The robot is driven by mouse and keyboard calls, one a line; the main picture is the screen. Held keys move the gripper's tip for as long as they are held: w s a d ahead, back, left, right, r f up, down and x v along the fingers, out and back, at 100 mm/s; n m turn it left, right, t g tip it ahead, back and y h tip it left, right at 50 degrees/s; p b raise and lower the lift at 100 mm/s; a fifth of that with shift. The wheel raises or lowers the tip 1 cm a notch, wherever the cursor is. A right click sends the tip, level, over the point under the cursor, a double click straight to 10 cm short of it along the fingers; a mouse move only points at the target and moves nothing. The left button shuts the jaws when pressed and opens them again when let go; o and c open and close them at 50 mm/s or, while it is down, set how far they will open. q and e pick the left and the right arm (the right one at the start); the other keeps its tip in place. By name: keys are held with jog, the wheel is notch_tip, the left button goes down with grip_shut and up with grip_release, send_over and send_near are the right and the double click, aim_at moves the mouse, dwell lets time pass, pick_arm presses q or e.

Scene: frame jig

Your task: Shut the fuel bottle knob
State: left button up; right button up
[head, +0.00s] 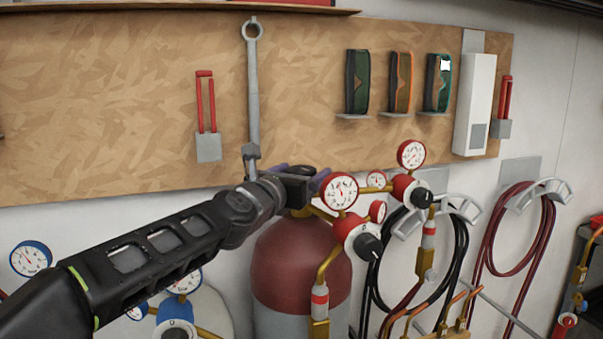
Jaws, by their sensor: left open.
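The fuel bottle (290,262) has a dark red top over a grey body and stands below the board. Its dark knob (302,170) sits on the brass valve at the top and is partly hidden by my gripper. My left gripper (301,177) reaches in from the left to the height of the knob. Its purple-tinted fingers are open and seem to lie on either side of the knob. I cannot tell whether they touch it. My right gripper is not in view.
Red-rimmed gauges (340,191) and a regulator with a black dial (368,246) stand close right of the knob. A wrench (253,95) hangs just above my gripper. Another bottle with blue gauges (31,258) is at lower left. Coiled hoses (515,240) hang at right.

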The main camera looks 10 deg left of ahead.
pick_arm(q)
jog(key=shift+c, duration=0.5)
jog(key=c, duration=1.3)
jog(key=shift+f, duration=0.1)
